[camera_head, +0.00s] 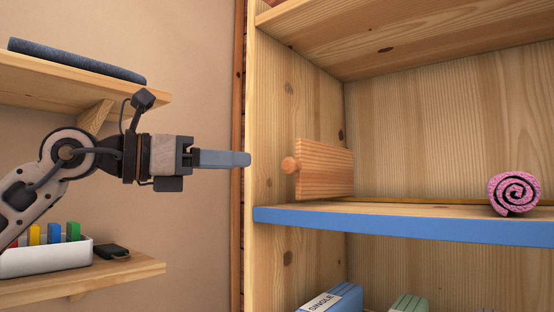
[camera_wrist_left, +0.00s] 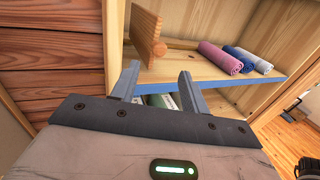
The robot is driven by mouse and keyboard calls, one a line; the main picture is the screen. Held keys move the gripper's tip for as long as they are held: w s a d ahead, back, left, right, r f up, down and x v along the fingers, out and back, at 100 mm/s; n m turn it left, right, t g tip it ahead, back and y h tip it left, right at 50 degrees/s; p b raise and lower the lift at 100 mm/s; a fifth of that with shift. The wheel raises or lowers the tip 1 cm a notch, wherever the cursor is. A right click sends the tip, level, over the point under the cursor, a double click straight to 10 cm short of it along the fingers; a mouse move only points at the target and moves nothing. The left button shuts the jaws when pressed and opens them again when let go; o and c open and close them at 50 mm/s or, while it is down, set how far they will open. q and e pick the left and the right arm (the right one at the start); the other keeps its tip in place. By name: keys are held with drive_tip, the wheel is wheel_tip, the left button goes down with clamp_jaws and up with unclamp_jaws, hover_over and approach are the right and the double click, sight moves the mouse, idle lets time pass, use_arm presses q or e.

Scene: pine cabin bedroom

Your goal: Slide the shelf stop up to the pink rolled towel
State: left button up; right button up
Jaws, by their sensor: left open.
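The shelf stop is an upright wooden board (camera_head: 325,169) with a round knob on its near edge, at the left end of the blue-edged shelf (camera_head: 400,222). It also shows in the left wrist view (camera_wrist_left: 145,30). The pink rolled towel (camera_head: 513,194) lies on the same shelf, well to the right of the stop, with a wide gap between. It also shows in the left wrist view (camera_wrist_left: 220,57). My left gripper (camera_head: 248,159) is open and empty, left of the knob and in front of the cabinet's side, apart from the stop. My right gripper is not visible.
Blue and white rolled towels (camera_wrist_left: 248,60) lie right of the pink one. A shelf above (camera_head: 400,40) and labelled boxes below (camera_head: 335,299) bound the space. At left, wall shelves hold a folded grey cloth (camera_head: 75,60) and a white bin (camera_head: 45,260).

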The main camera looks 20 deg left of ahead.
sight(285, 163)
use_arm(q)
drive_tip(key=p+x, duration=0.1)
drive_tip(key=x, duration=0.7)
drive_tip(key=shift+s, duration=0.1)
drive_tip(key=shift+w+d, duration=0.35)
drive_tip(key=shift+w, duration=0.05)
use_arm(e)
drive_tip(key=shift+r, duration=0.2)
